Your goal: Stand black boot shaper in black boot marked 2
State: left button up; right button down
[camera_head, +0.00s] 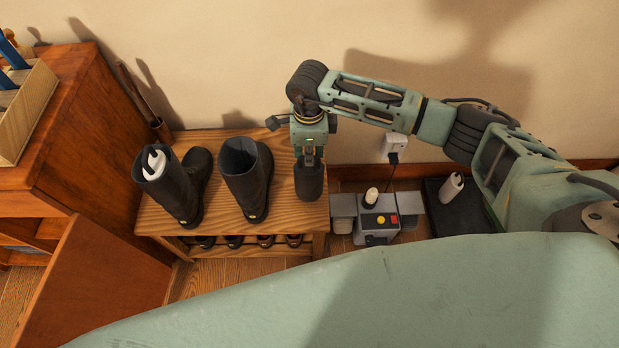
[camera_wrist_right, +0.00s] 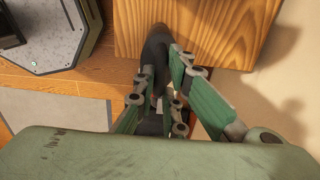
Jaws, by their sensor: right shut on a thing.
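Two black boots stand upright on the wooden bench in the head view. The left boot (camera_head: 180,190) has a white shaper (camera_head: 153,163) in its opening. The boot to its right (camera_head: 246,180) has an open, empty-looking shaft. Each has a small pale mark near the toe, too small to read. My right gripper (camera_head: 309,158) is shut on the black boot shaper (camera_head: 308,183), which hangs upright at the bench's right end, right of the empty boot. The shaper (camera_wrist_right: 155,48) also shows between the fingers in the right wrist view. Whether it touches the bench is unclear. My left gripper is out of view.
The bench (camera_head: 285,215) has shoes on its lower shelf. A wooden cabinet (camera_head: 75,130) stands left. The wall is close behind.

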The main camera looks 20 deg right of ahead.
jog(key=shift+r+p, duration=0.75)
jog(key=shift+r, duration=0.7)
